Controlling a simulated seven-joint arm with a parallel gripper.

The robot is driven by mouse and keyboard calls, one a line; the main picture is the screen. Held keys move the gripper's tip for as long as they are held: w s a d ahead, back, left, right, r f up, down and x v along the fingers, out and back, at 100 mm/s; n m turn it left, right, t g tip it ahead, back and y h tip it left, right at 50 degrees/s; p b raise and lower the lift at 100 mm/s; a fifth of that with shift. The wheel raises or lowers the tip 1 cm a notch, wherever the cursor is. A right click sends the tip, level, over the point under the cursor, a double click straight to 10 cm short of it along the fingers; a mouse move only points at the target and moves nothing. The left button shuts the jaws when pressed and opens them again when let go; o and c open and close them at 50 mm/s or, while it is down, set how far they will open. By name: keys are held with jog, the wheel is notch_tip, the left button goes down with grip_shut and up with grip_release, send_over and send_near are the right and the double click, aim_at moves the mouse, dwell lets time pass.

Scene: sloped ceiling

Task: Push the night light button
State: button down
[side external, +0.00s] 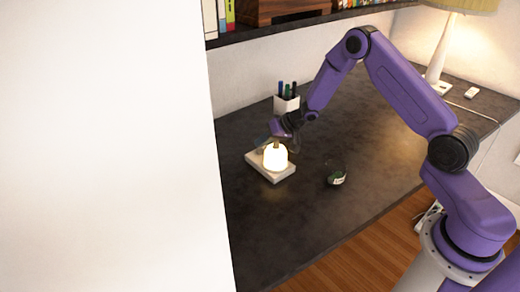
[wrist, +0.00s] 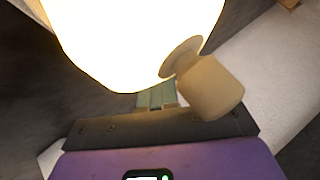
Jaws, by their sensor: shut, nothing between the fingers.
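The night light (side external: 275,156) is a glowing white rounded lamp with a brownish knob (side external: 276,145) on top. It stands on a pale flat slab (side external: 283,174) on the dark desk. My gripper (side external: 265,146) is right behind the lamp, low over the slab, and partly hidden by it. In the wrist view the glowing lamp (wrist: 130,35) fills the upper left, and the tan knob (wrist: 212,92) sits at its edge. My greenish fingertips (wrist: 157,95) are shut and empty, close beside the lamp and knob. I cannot tell whether they touch either.
A white pen cup (side external: 286,105) stands behind my gripper near the wall. A small dark glass jar (side external: 336,174) is to the right of the lamp. A table lamp (side external: 440,55) stands at the far right. A shelf (side external: 290,30) overhangs the back. The front desk is clear.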

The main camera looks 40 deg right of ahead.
aim_at(262, 151)
jog(key=shift+r, duration=2.75)
jog(key=shift+a+r, duration=0.25)
jog(key=shift+a, duration=0.05)
jog(key=s+a+r+n+g+h, duration=0.1)
jog(key=s+a+r+n+h, duration=0.15)
jog(key=s+a+r, duration=0.35)
jog(key=s+a+r+n+h, duration=0.1)
jog(key=s+a+r+n, duration=0.25)
jog(key=s, duration=0.45)
jog(key=s+d+r+n+g, duration=0.1)
jog(key=s+n+g, duration=0.1)
jog(key=s, duration=0.8)
jog(key=s+d+r+n+g+h, duration=0.1)
jog(key=s+d+n+g, duration=0.1)
jog(key=s, duration=0.8)
jog(key=s+d+r+n+g, duration=0.1)
jog(key=s+n, duration=0.3)
jog(key=s, duration=0.7)
jog(key=shift+d+r+g, duration=0.2)
jog(key=shift+d+g, duration=0.3)
jog(key=shift+g, duration=0.1)
jog(key=shift+h, duration=0.25)
